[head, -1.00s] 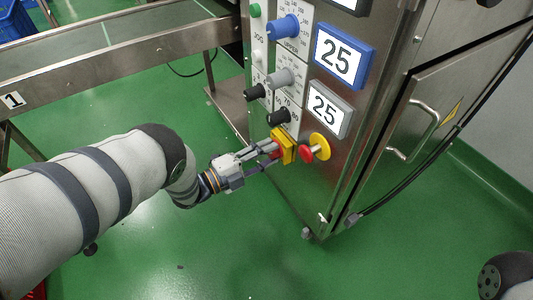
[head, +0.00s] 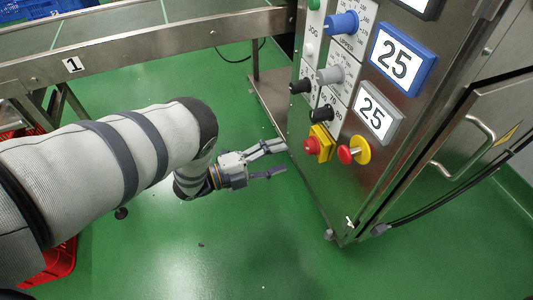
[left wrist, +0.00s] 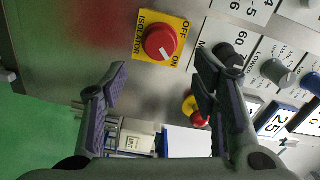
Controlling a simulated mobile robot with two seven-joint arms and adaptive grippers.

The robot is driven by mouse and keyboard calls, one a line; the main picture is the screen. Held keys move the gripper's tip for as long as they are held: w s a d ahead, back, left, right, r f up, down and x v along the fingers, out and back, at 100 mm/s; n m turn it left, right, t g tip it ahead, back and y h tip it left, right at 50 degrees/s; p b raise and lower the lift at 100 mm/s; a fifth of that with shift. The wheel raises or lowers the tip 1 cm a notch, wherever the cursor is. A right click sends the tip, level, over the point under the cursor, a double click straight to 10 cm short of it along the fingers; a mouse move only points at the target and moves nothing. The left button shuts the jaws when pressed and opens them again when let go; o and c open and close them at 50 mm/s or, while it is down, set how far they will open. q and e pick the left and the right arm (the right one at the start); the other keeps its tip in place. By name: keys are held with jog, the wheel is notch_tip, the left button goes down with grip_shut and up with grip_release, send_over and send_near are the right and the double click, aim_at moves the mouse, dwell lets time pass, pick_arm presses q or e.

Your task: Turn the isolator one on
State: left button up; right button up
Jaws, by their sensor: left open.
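The isolator (head: 313,145) is a red knob on a yellow plate, low on the left part of the machine's steel panel. The left wrist view shows its red knob (left wrist: 160,42) close up, with OFF, ON and ISOLATOR printed on the plate. A small white mark on the knob seems to lie toward the ON side. My left gripper (head: 284,160) is open and empty, just left of the isolator and apart from it. Its two fingers (left wrist: 160,82) spread below the knob in the left wrist view. My right gripper is not in view.
A red button on a yellow round base (head: 354,151) sits right of the isolator. Black, grey and blue knobs and two displays reading 25 (head: 376,110) are above. A conveyor rail (head: 150,42) runs behind my left arm. Green floor lies open below.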

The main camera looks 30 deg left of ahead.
pick_arm(q)
jog(key=v, duration=0.4)
jog(key=shift+s+a, duration=0.2)
